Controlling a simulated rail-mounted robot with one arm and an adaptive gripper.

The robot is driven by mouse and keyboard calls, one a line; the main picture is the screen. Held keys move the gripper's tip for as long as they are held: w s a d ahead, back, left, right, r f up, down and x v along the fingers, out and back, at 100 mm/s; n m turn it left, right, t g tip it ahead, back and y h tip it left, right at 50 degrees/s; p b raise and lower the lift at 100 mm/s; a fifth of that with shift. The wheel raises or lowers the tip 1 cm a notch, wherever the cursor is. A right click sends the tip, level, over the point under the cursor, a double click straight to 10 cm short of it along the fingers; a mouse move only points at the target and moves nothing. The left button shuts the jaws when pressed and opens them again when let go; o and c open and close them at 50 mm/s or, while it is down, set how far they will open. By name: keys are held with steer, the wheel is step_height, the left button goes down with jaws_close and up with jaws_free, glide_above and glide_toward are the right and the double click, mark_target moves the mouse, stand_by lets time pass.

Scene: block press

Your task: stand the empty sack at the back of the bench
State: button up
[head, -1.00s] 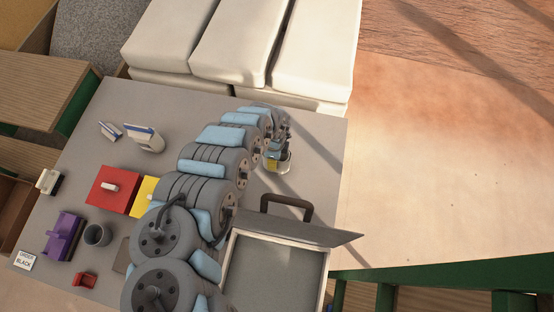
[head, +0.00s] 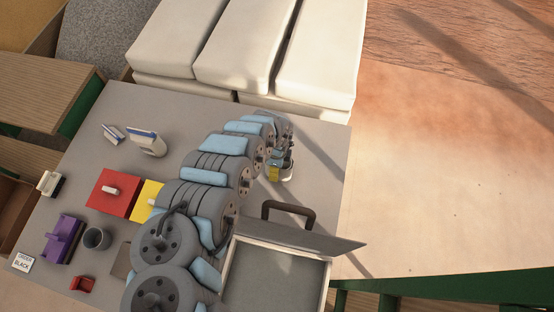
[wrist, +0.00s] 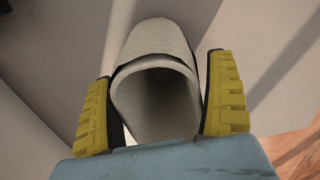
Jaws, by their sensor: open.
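The empty sack (wrist: 158,40) is pale, with its dark open mouth facing the wrist camera. It is between the two yellow-padded fingers of my gripper (wrist: 160,78), with a narrow gap visible on at least the right side. My gripper is open. In the head view, my gripper (head: 281,171) is low over the right part of the grey bench (head: 310,150). Only a small pale part of the sack (head: 288,177) shows there, and my arm hides the rest.
A white object with a blue band (head: 147,142) stands at the back left. White stacked bags (head: 235,50) lie beyond the bench. Red (head: 113,193), yellow and purple items are at left.

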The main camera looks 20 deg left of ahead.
step_height(320, 180, up, 12)
steer(key=p, duration=0.1)
stand_by(0.8)
stand_by(0.5)
